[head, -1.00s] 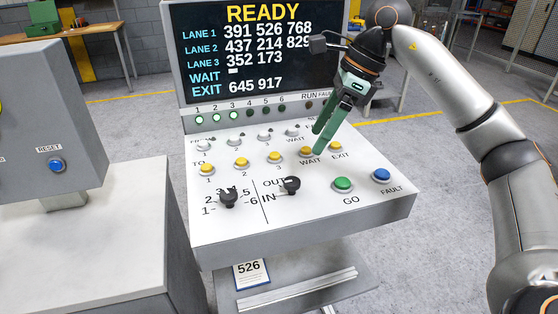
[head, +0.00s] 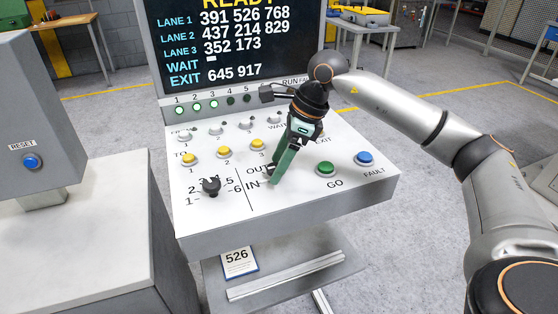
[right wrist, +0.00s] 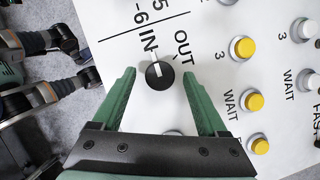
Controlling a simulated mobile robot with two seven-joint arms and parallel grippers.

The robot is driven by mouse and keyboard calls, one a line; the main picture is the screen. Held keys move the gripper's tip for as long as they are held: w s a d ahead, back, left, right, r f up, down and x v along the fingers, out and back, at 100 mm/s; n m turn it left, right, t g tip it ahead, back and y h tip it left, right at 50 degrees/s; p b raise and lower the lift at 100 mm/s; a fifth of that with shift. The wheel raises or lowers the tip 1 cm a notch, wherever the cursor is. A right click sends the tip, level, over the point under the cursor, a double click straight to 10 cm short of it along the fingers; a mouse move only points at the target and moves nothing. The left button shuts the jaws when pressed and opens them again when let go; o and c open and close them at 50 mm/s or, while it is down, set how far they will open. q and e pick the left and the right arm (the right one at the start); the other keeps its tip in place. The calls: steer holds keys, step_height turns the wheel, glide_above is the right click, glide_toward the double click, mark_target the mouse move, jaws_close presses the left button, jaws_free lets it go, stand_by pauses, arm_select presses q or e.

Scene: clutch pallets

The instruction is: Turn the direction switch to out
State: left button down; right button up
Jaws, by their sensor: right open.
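The direction switch (right wrist: 159,75) is a round black knob with a white mark, beside the words IN and OUT on the console's white panel. In the right wrist view its mark appears to point toward IN. In the head view my right gripper (head: 275,180) covers most of the switch. My right gripper is open, its green fingers pointing down at the panel. In the right wrist view one finger shows on each side of the knob, with gaps between; I cannot tell how deep the tips reach. My left gripper is not in view.
A black numbered dial (head: 211,186) sits left of the switch. A green GO button (head: 326,169) and a blue FAULT button (head: 364,158) are to the right. Yellow buttons (head: 257,145) lie behind, below the display screen (head: 230,45). A RESET box (head: 45,120) stands at the left.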

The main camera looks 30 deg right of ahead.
jaws_close()
stand_by(0.7)
